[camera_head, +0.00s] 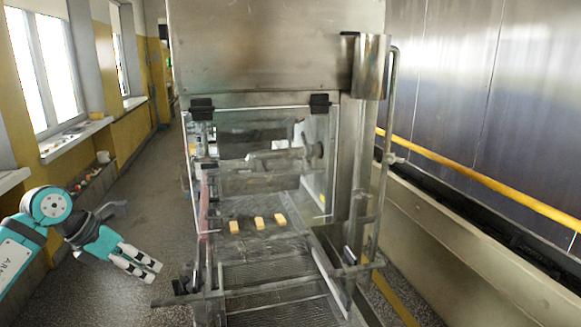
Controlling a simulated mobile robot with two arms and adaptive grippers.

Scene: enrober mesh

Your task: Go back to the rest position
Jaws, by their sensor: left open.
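My left gripper (142,266) is at the lower left, to the left of the enrober machine, over the grey floor. Its two fingers point to the lower right, and it is open with nothing between the fingers. It is apart from the machine. My left arm comes in from the left edge. The enrober's mesh belt (268,275) runs towards me at the lower middle. Three yellow bars lie in a row on it: a left bar (234,227), a middle bar (259,223) and a right bar (280,219). My right gripper does not show.
The steel enrober housing (270,45) stands in the middle, with a clear panel below it. A metal frame with pipes (392,150) is on its right. A yellow rail (470,173) runs along the right wall. Windows and a sill (75,137) are at left. The floor (140,195) between is open.

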